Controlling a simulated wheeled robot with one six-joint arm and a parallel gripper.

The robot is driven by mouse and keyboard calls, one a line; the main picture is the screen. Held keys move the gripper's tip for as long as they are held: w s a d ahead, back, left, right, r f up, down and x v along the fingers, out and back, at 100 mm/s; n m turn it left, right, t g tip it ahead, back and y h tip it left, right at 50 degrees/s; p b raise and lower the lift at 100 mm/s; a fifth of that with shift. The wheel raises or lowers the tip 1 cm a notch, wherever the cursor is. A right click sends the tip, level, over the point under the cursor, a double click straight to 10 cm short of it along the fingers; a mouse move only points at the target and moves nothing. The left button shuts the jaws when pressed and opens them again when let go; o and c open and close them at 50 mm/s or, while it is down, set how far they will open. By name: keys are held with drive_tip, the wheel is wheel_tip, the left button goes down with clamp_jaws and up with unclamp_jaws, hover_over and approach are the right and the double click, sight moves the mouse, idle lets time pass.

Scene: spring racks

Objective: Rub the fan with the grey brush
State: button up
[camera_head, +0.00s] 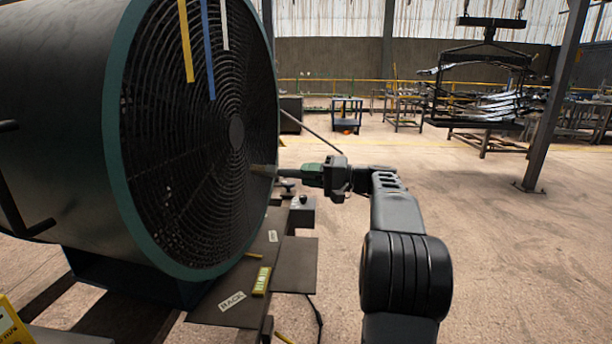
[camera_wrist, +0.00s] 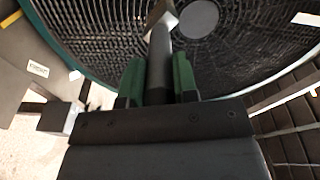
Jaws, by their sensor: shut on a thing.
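The fan (camera_head: 195,120) is a large dark drum with a teal rim and a round black wire grille, filling the left of the head view. Its grille (camera_wrist: 100,25) and round hub also fill the top of the wrist view. My gripper (camera_head: 308,174) has green fingers and is shut on the handle of the grey brush (camera_head: 287,173), pointing left at the fan. In the wrist view the dark handle (camera_wrist: 160,55) runs up between the fingers to a paler head, which overlaps the grille near the hub. I cannot tell whether the head touches the grille.
Yellow, blue and white strips (camera_head: 208,50) hang over the upper grille. A dark bench plate (camera_head: 235,300) below the fan carries a "BACK" label and a yellow-green level-like item (camera_head: 262,281). A steel post (camera_head: 555,100) and racks stand behind right. The floor at right is clear.

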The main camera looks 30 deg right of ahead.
drive_tip(key=shift+v, duration=1.5)
drive_tip(key=shift+f, duration=0.1)
